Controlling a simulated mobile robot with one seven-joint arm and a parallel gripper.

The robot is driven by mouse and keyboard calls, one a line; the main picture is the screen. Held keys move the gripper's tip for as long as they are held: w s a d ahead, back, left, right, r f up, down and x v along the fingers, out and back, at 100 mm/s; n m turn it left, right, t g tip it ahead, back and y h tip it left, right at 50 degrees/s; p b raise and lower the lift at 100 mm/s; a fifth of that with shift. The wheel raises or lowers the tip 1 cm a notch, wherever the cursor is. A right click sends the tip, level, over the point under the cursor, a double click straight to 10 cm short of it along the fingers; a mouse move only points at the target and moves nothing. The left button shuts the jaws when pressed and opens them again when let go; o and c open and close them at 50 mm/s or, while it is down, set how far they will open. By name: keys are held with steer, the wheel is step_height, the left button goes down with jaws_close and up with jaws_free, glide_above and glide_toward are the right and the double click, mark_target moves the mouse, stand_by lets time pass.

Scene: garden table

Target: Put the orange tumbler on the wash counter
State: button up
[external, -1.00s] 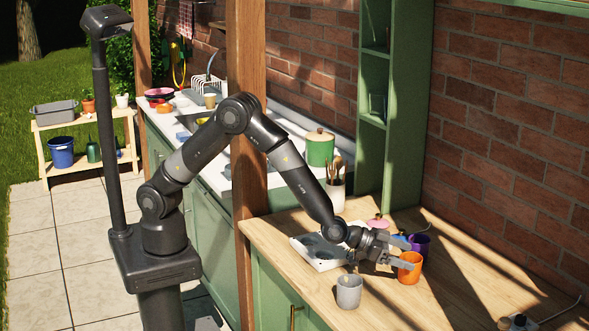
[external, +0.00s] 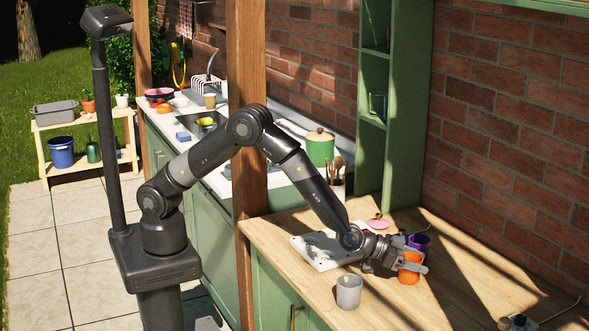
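The orange tumbler (external: 409,278) stands upright on the wooden worktop at the right. My gripper (external: 411,261) is low at the tumbler, with its fingers straddling the body. One finger crosses the near side and partly hides it. Whether the fingers press on it is too small to tell. The wash counter (external: 181,112) is the pale counter with a sink at the back left, beyond the wooden post.
A purple cup (external: 419,242) stands close behind the tumbler. A grey cup (external: 348,291) is in front, and a white tray (external: 318,260) lies left of my gripper. On the wash counter are stacked bowls (external: 159,94), a tan cup (external: 210,101) and a blue sponge (external: 183,136).

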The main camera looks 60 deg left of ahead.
steer(key=c, duration=0.5)
steer(key=shift+r, duration=0.6)
steer(key=s+d+r, duration=0.3)
steer(key=s+r, duration=0.7)
steer(key=s, duration=0.1)
steer(key=s+a+r, duration=0.1)
steer(key=a+r, duration=0.1)
steer(key=a, duration=0.5)
steer(key=s+a+r, duration=0.2)
steer(key=a+r, duration=0.1)
steer(key=a, duration=0.4)
steer(key=s+a+r+m+h, duration=0.1)
steer(key=s+a+r, duration=0.1)
steer(key=a, duration=0.6)
steer(key=shift+s+r+g, duration=0.15)
steer(key=shift+r+g, duration=0.1)
steer(key=shift+g, duration=0.15)
